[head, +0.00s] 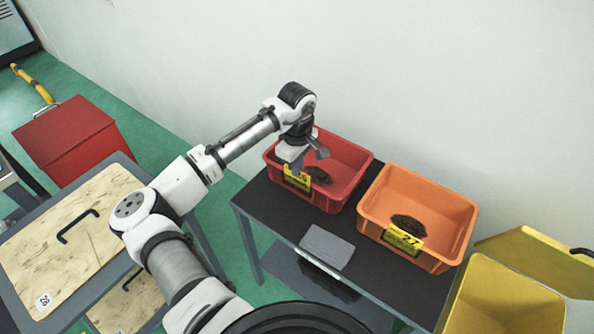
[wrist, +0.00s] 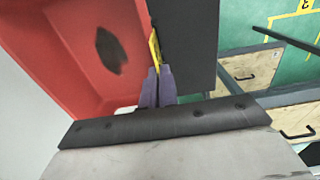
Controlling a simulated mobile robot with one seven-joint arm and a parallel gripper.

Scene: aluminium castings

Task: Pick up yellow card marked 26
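The yellow card (head: 297,181) is at the front wall of the red bin (head: 345,196). Its last digit reads 6; the rest of the number is hidden behind my gripper. My gripper (head: 296,170) points down at the card's upper edge. In the wrist view the two purple-grey fingers (wrist: 158,72) are close together, and the card (wrist: 154,47) shows nearly edge-on between their tips. The gripper looks shut on the card. The card still lies along the bin's front wall. The red bin also shows in the wrist view (wrist: 75,50).
A dark casting (head: 319,175) lies in the red bin. An orange bin (head: 375,215) with card 27 (head: 404,238) stands to the right on the black table (head: 265,205). A grey plate (head: 327,247) lies in front. A yellow container (head: 500,300) is at the lower right.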

